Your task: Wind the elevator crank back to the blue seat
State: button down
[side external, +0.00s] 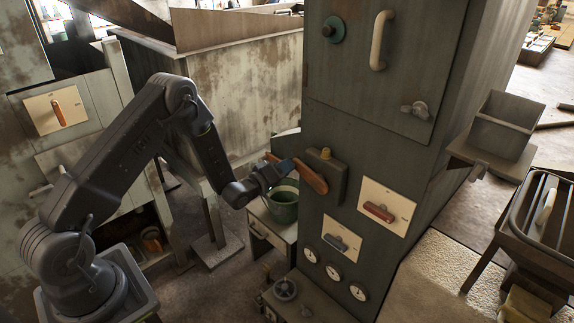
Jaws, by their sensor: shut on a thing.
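A brown-orange handle (312,179), which looks like the crank, sits in front of a dark box (327,172) on the green cabinet's face. A similar orange piece shows on the other side of my gripper; I cannot tell whether it is the same bar. My gripper (290,168) is shut on the crank handle, and its jaws partly hide it. A small blue patch shows at the jaws; I cannot tell whether it is the blue seat or part of my gripper.
The green cabinet (352,120) carries a red handle (379,211), a blue-grey handle (336,244) and several dials below. A green bucket (284,207) stands below my gripper. A grey bin (503,127) and a metal rack stand at right. A rusty wall rises behind my arm.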

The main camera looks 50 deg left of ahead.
jog(key=shift+a+f+n, duration=0.15)
jog(key=shift+f+n, duration=1.45)
jog(key=shift+n, duration=0.4)
jog(key=c, duration=0.9)
grip_release()
jog(key=s, duration=1.4)
